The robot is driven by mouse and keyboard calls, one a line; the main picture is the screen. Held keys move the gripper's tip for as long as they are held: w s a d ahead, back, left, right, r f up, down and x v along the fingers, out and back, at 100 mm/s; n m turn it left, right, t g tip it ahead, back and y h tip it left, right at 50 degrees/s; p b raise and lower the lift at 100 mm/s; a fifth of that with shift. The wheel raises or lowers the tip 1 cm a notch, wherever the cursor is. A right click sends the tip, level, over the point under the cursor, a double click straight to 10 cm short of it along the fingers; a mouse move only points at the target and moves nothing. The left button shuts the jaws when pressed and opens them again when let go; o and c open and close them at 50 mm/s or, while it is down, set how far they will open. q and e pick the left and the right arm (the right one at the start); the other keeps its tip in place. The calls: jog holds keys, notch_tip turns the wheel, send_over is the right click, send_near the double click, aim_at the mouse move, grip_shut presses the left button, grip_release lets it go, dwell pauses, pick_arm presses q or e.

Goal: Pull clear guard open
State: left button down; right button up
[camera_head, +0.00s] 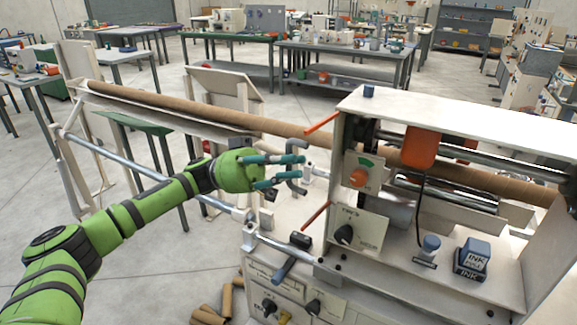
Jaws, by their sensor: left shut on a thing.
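The spiral winder (440,110) stands at the right, with a long brown tube running through it. The clear guard is hard to make out, as its panel barely shows. A grey bent handle (297,149) stands at the winder's left end, between an upper red bar (322,123) and a lower red bar (315,215). I cannot tell whether these bars are the guard's edges. My left gripper (298,171) comes in from the left, its teal fingers shut on the handle, one finger above the other. My right gripper is out of view.
The brown tube (180,104) passes just behind my left gripper. An orange knob (357,177), a black knob (344,234) and an ink box (472,257) are at the winder's front. Short tube pieces (226,297) lie below. Open floor lies at the left.

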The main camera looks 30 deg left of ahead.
pick_arm(q)
jog(key=shift+a+r, duration=0.1)
jog(key=shift+r, duration=0.05)
jog(key=c, duration=1.3)
grip_release()
jog(key=shift+c, duration=0.2)
jog(key=shift+o, duration=1)
jog(key=v, duration=1.2)
